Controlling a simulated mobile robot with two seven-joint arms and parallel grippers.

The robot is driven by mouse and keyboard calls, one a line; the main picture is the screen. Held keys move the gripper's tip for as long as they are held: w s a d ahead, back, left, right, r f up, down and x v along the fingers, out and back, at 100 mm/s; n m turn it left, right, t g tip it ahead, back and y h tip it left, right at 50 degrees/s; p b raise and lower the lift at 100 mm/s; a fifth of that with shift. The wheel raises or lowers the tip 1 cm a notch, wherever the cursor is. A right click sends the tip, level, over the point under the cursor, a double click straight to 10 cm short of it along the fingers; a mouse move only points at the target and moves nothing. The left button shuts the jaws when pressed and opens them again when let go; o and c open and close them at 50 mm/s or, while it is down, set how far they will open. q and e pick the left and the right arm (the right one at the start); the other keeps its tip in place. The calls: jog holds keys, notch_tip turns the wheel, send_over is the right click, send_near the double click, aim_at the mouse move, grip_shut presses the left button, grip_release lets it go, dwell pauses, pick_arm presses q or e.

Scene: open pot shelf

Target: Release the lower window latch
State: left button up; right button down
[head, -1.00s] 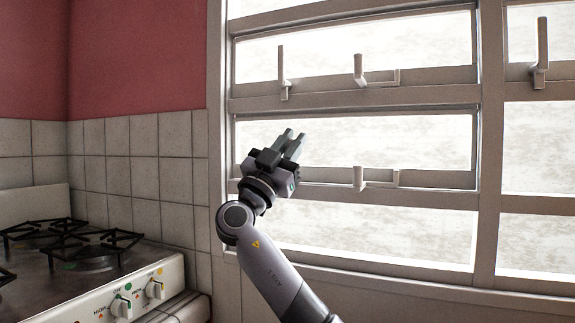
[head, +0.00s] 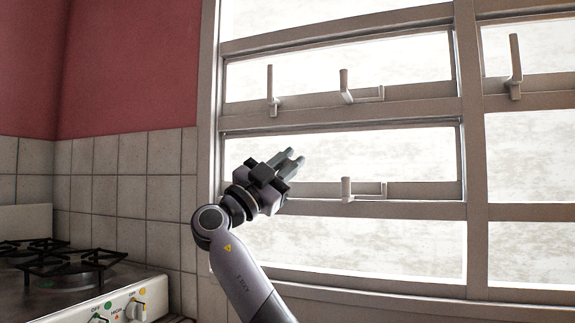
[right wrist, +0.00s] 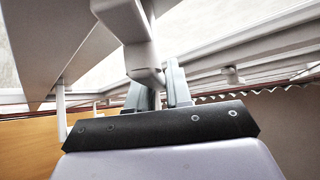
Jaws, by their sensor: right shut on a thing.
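The lower window latch shows in the right wrist view as a pale, white-grey handle (right wrist: 143,58) between the two fingers of my right gripper (right wrist: 159,88). In the head view my right gripper (head: 290,158) is in front of the left part of the lower window sash (head: 425,190), fingers pointing up and to the right. It hides the latch there. The gripper is shut on the latch handle. A small catch (head: 347,188) on the lower sash stands to the right, apart from the gripper. My left gripper is out of view.
The upper sash carries an upright handle (head: 272,92) and a catch (head: 345,86). Another handle (head: 515,68) is on the right window section. A stove (head: 95,290) with black grates stands at lower left, beside the tiled wall (head: 150,190).

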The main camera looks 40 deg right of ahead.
jog(key=c, duration=1.1)
grip_release()
jog(key=shift+b+v, duration=0.3)
jog(key=shift+v, duration=3.35)
